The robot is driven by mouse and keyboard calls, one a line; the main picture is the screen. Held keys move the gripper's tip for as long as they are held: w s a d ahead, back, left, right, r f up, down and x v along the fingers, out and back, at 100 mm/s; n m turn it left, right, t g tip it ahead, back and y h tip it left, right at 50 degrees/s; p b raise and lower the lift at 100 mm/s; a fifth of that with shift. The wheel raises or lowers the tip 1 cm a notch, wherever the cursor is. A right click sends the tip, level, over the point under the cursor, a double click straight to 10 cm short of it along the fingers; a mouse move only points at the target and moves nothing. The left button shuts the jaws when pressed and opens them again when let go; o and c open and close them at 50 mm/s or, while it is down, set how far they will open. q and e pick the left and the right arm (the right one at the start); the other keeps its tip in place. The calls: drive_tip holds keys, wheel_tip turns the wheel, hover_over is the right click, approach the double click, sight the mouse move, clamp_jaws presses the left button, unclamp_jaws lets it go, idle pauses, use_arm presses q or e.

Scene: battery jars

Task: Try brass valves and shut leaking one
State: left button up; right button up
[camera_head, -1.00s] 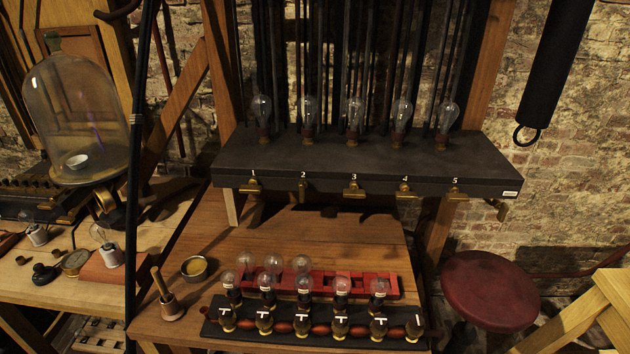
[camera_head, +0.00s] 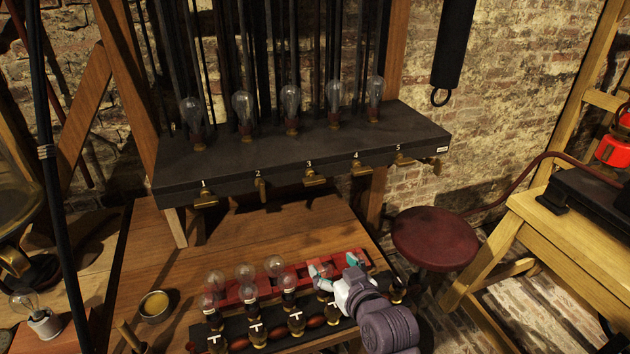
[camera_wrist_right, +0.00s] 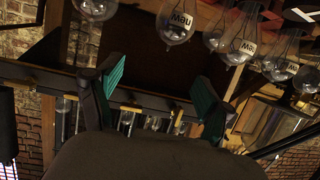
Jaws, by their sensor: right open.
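Brass valves numbered 1 to 5 line the front edge of a dark shelf (camera_head: 270,160) in the head view: valve 1 (camera_head: 206,200), valve 2 (camera_head: 262,189), valve 3 (camera_head: 315,178), valve 4 (camera_head: 362,168) and valve 5 (camera_head: 403,160). Valve 2's handle looks upright; the others look crosswise. I cannot tell which one leaks. My right gripper (camera_head: 335,268) is open over the right part of the red rack, below and apart from the valves. Its green-padded fingers also show in the right wrist view (camera_wrist_right: 160,90), with nothing between them. My left gripper is not in view.
Clear bulbs stand on the shelf. A small bowl (camera_head: 155,305) is left on the wooden bench (camera_head: 150,240). A red stool (camera_head: 435,238) stands right.

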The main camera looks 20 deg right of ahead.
sight(316, 183)
drive_tip(key=w+d+r+t, duration=0.1)
drive_tip(key=w+r+t, duration=0.3)
drive_tip(key=r, duration=0.7)
drive_tip(key=shift+m+h, duration=0.4)
drive_tip(key=w+p, duration=0.3)
drive_tip(key=w, duration=0.9)
drive_tip(key=shift+w+a, duration=0.1)
drive_tip(key=shift+w, duration=0.25)
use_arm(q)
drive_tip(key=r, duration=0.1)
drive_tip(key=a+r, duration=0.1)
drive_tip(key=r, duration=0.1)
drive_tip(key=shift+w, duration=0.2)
use_arm(e)
drive_tip(key=c, duration=1.2)
